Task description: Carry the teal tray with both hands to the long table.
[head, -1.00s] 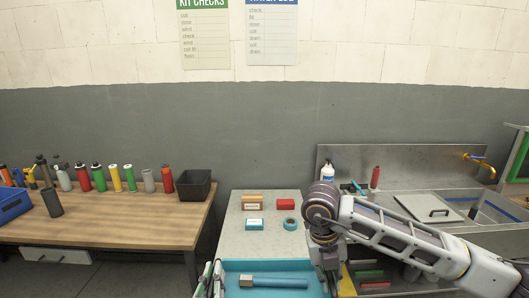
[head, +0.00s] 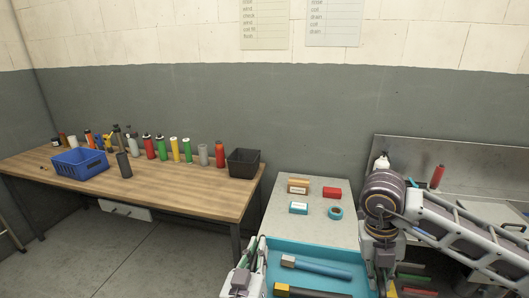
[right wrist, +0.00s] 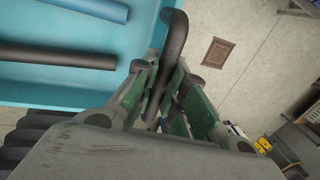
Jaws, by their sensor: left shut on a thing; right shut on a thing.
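The teal tray (head: 312,250) is at the bottom of the head view, cut off by the lower edge. A hose piece with a tan end (head: 318,268) and a dark one with a yellow end (head: 305,293) lie in it. My left gripper (head: 243,284) is at the tray's left side, shut; its fingertips are hard to see. My right gripper (head: 384,262) is at the right side. In the right wrist view it (right wrist: 160,95) is shut on a dark curved handle (right wrist: 173,45) beside the tray (right wrist: 60,95). The long wooden table (head: 185,188) stands at the left.
A blue basket (head: 80,163), several bottles and a black bin (head: 244,163) stand along the long table; its front strip is clear. A grey counter (head: 285,222) with small boxes and a tape roll lies just beyond the tray. A metal sink unit (head: 460,160) is right. Floor is open front left.

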